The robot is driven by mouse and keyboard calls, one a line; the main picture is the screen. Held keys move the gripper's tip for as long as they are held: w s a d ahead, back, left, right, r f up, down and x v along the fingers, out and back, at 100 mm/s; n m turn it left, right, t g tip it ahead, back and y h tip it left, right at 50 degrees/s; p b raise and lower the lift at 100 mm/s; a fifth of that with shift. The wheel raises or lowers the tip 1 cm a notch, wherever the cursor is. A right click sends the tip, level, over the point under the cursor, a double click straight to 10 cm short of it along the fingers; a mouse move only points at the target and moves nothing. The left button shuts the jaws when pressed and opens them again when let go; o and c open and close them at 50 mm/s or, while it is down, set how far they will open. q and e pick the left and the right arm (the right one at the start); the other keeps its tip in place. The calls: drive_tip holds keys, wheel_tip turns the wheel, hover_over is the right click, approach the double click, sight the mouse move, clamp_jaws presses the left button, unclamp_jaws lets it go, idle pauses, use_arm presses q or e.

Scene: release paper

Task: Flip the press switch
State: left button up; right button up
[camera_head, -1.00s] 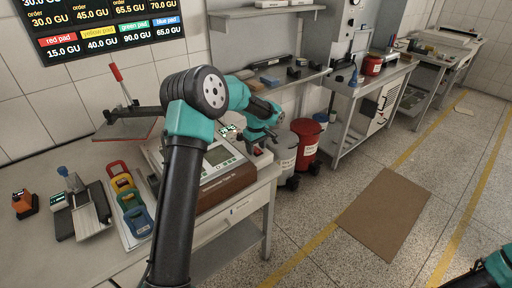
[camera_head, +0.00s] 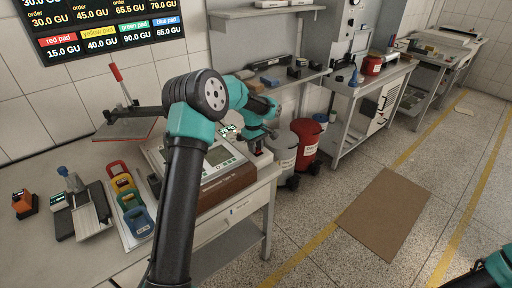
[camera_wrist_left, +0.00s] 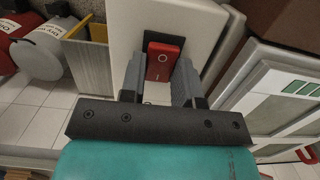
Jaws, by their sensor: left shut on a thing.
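The press switch is a red rocker (camera_wrist_left: 162,62) with a small circle mark, set in a pale housing (camera_wrist_left: 196,22), in the left wrist view. My left gripper (camera_wrist_left: 158,80) has its two grey fingers on either side of the red rocker, closed on it. In the head view my left gripper (camera_head: 258,143) is at the right end of the bench, over the switch, which it mostly hides. The press machine (camera_head: 222,172), with a pale panel and brown side, stands just left of the gripper. My right gripper is not in view; only a bit of that arm shows at lower right.
Red and white bins (camera_head: 306,142) stand on the floor beyond the bench end. The floor around the brown mat (camera_head: 384,215) is clear.

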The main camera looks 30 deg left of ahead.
use_arm(q)
drive_tip(key=shift+a+h, duration=0.15)
drive_tip(key=shift+h, duration=0.25)
drive_tip(key=o, duration=0.9)
drive_tip(key=a+r, duration=0.1)
drive_tip(key=r, duration=0.4)
drive_tip(key=w+a+r, duration=0.1)
drive_tip(key=r, duration=0.5)
drive_tip(key=a+r, duration=0.1)
drive_tip(key=r, duration=0.5)
drive_tip(key=shift+w+a, duration=0.15)
